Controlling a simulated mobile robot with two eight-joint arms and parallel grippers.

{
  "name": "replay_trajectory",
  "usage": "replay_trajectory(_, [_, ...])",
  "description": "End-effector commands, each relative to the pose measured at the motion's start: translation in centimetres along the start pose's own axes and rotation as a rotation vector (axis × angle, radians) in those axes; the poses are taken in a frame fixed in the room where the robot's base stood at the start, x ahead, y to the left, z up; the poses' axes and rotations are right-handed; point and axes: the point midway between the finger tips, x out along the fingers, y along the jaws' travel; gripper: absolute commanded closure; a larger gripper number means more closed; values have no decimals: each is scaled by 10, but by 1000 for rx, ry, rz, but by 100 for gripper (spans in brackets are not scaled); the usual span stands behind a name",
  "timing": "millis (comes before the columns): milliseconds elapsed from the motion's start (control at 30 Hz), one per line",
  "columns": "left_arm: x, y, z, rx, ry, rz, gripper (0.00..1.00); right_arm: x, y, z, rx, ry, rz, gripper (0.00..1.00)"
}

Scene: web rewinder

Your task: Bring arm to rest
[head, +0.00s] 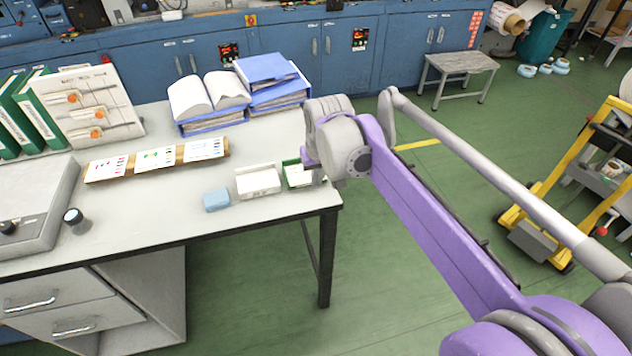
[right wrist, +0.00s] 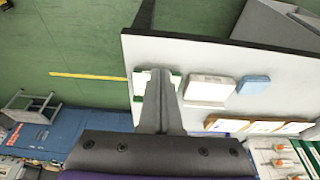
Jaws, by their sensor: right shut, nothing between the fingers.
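My right arm (head: 430,215), purple and grey, reaches in from the lower right of the head view to the desk's right end. Its wrist is over the desk corner, close to a small green and white box (head: 298,174). My right gripper (right wrist: 160,74) is shut and empty in the right wrist view. Its fingers overlap the green and white box there, and I cannot tell whether they touch it. In the head view the wrist mostly hides the fingers. My left gripper is not in view.
The desk (head: 130,222) holds a white box (head: 258,182), a blue block (head: 216,200), blue binders (head: 265,70), a card strip (head: 155,160) and a grey console (head: 35,205). Blue cabinets (head: 400,50) line the back. Green floor is open right of the desk; a yellow cart (head: 545,195) stands farther right.

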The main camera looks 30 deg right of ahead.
Motion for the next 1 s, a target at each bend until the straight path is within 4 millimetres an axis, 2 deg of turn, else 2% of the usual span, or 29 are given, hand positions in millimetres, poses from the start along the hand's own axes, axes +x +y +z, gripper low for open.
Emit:
replay_trajectory(500, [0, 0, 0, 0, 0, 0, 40, -2, 0, 0, 0, 0, 0, 100])
replay_trajectory(633, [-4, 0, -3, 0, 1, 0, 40, -7, -5, 12, -13, 10, -5, 100])
replay_trajectory(767, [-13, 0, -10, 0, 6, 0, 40, -18, -19, 51, -53, 39, -20, 100])
replay_trajectory(867, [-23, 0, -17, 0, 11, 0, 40, -23, -31, 95, -95, 73, -36, 100])
replay_trajectory(1000, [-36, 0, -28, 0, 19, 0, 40, -21, -41, 154, -151, 121, -59, 100])
